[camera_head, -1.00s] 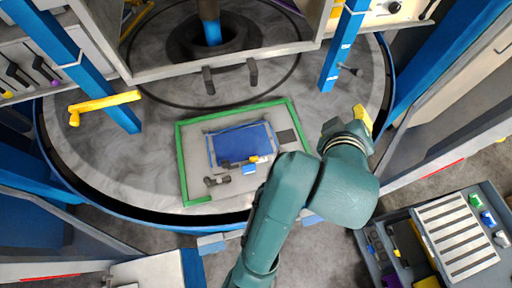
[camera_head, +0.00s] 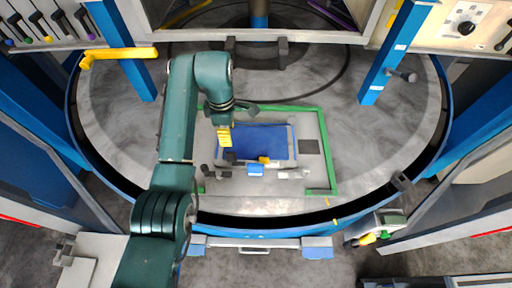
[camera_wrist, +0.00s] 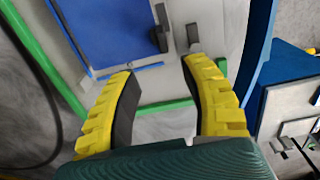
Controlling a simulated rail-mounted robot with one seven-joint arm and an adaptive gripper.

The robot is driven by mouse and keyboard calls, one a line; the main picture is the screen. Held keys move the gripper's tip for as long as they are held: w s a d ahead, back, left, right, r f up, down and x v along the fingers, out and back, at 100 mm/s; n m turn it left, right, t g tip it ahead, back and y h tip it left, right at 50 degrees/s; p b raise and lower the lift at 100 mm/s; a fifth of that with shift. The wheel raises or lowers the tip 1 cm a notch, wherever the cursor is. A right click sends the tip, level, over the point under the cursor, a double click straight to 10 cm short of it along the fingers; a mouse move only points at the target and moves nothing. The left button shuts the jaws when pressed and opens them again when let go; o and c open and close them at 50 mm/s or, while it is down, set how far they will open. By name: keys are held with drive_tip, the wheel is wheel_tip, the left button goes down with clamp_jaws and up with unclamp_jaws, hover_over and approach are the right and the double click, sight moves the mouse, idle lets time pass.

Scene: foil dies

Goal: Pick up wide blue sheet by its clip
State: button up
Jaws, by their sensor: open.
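The wide blue sheet (camera_head: 268,141) lies flat inside the green frame (camera_head: 325,150) on the round grey platform. In the wrist view the sheet (camera_wrist: 110,28) fills the upper left. A dark clip-like piece (camera_wrist: 158,32) sits at the sheet's right edge there, and another dark piece (camera_wrist: 193,34) stands apart from it over the pale board. My gripper (camera_head: 226,146) is over the sheet's left part in the head view. In the wrist view my gripper (camera_wrist: 160,70) is open, with nothing between its yellow, dark-padded fingers. Contact with the clip cannot be told.
A small blue block (camera_head: 256,169) and a yellow piece (camera_head: 265,160) lie along the sheet's near edge. The platform right of the frame is clear.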

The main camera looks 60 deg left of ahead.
sight(232, 153)
wheel_tip(232, 153, down, 9)
drive_tip(key=shift+d+r, duration=0.1)
drive_tip(key=shift+r, duration=0.05)
wheel_tip(232, 153, down, 6)
drive_tip(key=shift+w+d+r, duration=0.15)
drive_tip(key=shift+r, duration=0.1)
clamp_jaws()
